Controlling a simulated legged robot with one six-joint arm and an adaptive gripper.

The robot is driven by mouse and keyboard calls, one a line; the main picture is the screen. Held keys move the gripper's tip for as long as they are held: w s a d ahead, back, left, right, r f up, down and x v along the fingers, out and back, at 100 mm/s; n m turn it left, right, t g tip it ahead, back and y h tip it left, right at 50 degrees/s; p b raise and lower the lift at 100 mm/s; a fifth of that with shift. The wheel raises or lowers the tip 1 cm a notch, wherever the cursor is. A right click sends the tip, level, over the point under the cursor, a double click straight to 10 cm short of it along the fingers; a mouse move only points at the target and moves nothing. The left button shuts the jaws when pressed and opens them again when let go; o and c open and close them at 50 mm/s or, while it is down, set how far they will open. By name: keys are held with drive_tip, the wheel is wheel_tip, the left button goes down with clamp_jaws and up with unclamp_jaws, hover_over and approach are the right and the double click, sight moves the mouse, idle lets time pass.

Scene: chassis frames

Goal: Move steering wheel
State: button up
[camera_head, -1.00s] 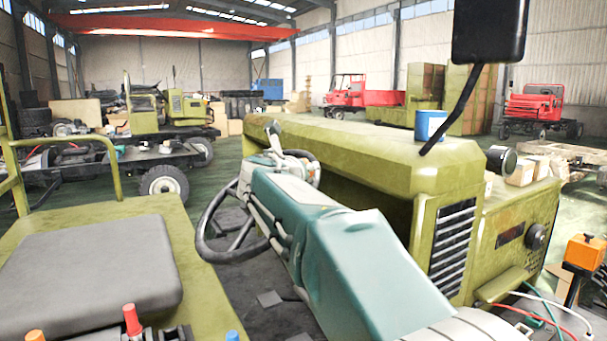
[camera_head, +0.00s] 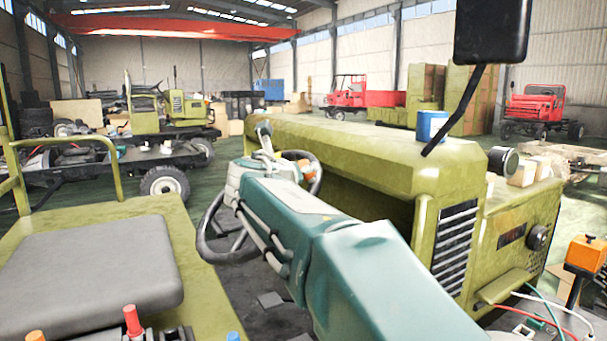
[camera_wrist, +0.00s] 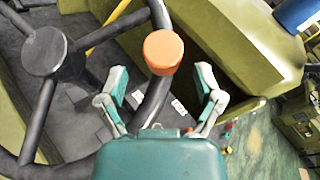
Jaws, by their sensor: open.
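The black steering wheel (camera_wrist: 45,95) fills the left of the wrist view, with a round hub and several spokes. An orange round knob (camera_wrist: 163,52) sits on its rim. My gripper (camera_wrist: 163,90) is open, its two fingers on either side of the rim just below the knob in the picture; I cannot tell whether they touch it. In the head view, the wheel (camera_head: 207,235) shows behind my arm, which hides much of it. My gripper there is mostly hidden at the wheel's upper part, and a bit of the orange knob shows beside it.
A green vehicle hood (camera_head: 370,150) stands right of the wheel, with a blue can (camera_head: 431,125) on top. A grey seat (camera_head: 90,265) lies to the left. A dark mirror (camera_head: 491,30) hangs at upper right. The cab floor below the wheel is mostly clear.

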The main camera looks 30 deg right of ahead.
drive_tip(key=v, duration=0.8)
drive_tip(key=shift+a, duration=0.35)
drive_tip(key=shift+s+f, duration=0.15)
drive_tip(key=s+a+f+m+g+y, duration=0.1)
drive_tip(key=s+a+f+m+y, duration=0.2)
drive_tip(key=s+f+m, duration=0.4)
drive_tip(key=s+a+f+m+g+y, duration=0.2)
drive_tip(key=s+a+f+m+y, duration=0.2)
drive_tip(key=s+f+m, duration=0.4)
drive_tip(key=s+a+f+m+g+y, duration=0.1)
drive_tip(key=s+a+f+m+y, duration=0.2)
drive_tip(key=f+m, duration=1)
drive_tip(key=s+m+y, duration=0.2)
drive_tip(key=s+m, duration=0.1)
drive_tip(key=s, duration=0.1)
drive_tip(key=shift+s+a+m+g, duration=0.3)
drive_tip(key=shift+s+g, duration=0.05)
drive_tip(key=shift+g, duration=0.05)
drive_tip(key=shift+r, duration=0.1)
